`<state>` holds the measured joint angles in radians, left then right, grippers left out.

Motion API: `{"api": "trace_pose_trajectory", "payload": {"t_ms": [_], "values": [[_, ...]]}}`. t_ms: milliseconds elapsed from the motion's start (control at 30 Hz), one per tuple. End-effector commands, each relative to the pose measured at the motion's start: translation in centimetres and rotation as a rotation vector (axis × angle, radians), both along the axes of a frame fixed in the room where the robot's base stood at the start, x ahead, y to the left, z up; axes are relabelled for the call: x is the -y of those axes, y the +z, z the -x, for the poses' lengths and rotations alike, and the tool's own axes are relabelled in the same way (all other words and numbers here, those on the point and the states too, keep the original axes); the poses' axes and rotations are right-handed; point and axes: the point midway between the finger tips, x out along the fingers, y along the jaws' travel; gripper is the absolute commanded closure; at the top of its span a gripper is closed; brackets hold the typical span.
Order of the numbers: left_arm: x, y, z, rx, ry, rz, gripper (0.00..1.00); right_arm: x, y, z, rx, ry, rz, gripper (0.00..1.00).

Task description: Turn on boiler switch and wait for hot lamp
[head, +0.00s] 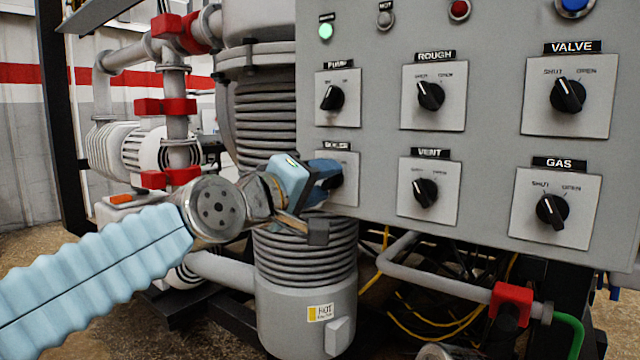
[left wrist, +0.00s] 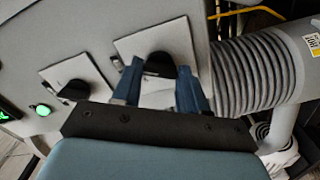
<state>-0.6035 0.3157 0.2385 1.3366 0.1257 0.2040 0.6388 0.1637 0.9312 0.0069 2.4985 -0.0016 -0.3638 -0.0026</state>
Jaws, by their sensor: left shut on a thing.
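The boiler switch is a black knob (left wrist: 160,66) on a pale square plate (head: 345,168) under a "BOILER" label in the head view. My left gripper (head: 330,180) reaches it from the left and covers most of the knob there. In the left wrist view, the two blue fingers (left wrist: 160,90) stand on either side of the knob, shut on it. The knob's pointer is hidden. The hot lamp (head: 385,20), under a label reading "HOT", is grey and unlit. My right gripper is not in view.
The grey panel (head: 390,110) also carries pump (head: 331,97), rough (head: 431,95), vent (head: 424,192), valve (head: 567,95) and gas (head: 552,210) knobs. A green lamp (head: 325,31) is lit. The ribbed boiler body (head: 305,305) stands below and behind my gripper.

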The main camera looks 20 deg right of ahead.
Motion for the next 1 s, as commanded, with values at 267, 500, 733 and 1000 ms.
{"api": "trace_pose_trajectory", "payload": {"t_ms": [267,500,733,1000], "values": [[0.09,-0.27,0.00,0.024,-0.002,-0.026,0.88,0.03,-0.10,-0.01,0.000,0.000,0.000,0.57],[0.09,-0.28,0.00,0.024,-0.002,-0.028,0.88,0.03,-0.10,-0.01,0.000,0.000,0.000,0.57],[0.07,-0.23,0.00,0.024,-0.002,-0.026,0.35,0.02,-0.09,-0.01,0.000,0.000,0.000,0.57],[0.01,-0.10,0.01,0.025,-0.001,-0.023,0.32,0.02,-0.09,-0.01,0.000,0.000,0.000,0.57]]}}
